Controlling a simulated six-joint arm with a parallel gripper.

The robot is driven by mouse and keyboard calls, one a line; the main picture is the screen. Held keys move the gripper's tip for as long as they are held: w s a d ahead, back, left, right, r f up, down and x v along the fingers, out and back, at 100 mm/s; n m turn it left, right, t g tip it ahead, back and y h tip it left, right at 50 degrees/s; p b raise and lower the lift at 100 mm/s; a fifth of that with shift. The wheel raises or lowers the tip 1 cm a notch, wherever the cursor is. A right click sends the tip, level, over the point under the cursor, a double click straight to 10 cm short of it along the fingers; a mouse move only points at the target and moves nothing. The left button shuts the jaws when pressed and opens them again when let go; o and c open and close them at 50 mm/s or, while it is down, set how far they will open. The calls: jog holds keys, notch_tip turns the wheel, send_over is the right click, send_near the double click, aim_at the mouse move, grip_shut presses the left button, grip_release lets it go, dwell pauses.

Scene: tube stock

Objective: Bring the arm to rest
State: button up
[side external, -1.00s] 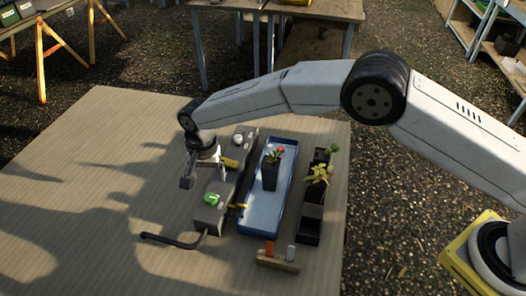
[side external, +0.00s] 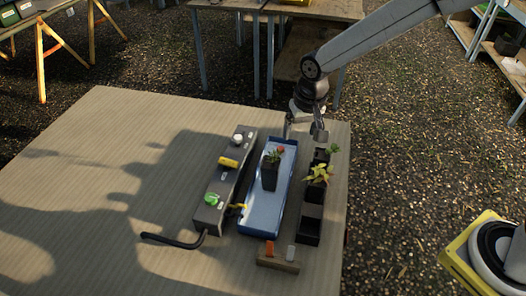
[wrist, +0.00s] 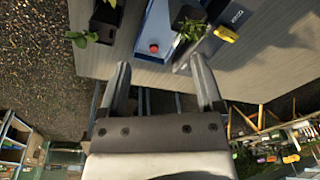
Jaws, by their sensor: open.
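My gripper (side external: 304,130) is raised above the far end of the table, over the gap between the blue tray and the black pot row. In the wrist view my gripper (wrist: 165,88) has its two fingers spread apart with nothing between them. The arm reaches in from the upper right in the side view.
A blue tray (side external: 257,219) holds a black pot (side external: 268,178) with a plant. A black planter row (side external: 309,232) with seedlings stands to its right. A grey box (side external: 208,215) with green, yellow and white knobs stands left. A small wooden block (side external: 278,265) is in front. The table's left (side external: 80,160) is clear.

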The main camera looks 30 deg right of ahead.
jog(key=s+d+n, duration=0.1)
jog(key=s+d, duration=0.4)
jog(key=s, duration=0.3)
jog(key=s+d+n+t, duration=0.1)
jog(key=s+d+n, duration=0.1)
jog(key=s+d, duration=0.4)
jog(key=s+r, duration=0.1)
jog(key=s, duration=0.1)
jog(key=shift+s+d, duration=0.15)
jog(key=shift+s, duration=0.15)
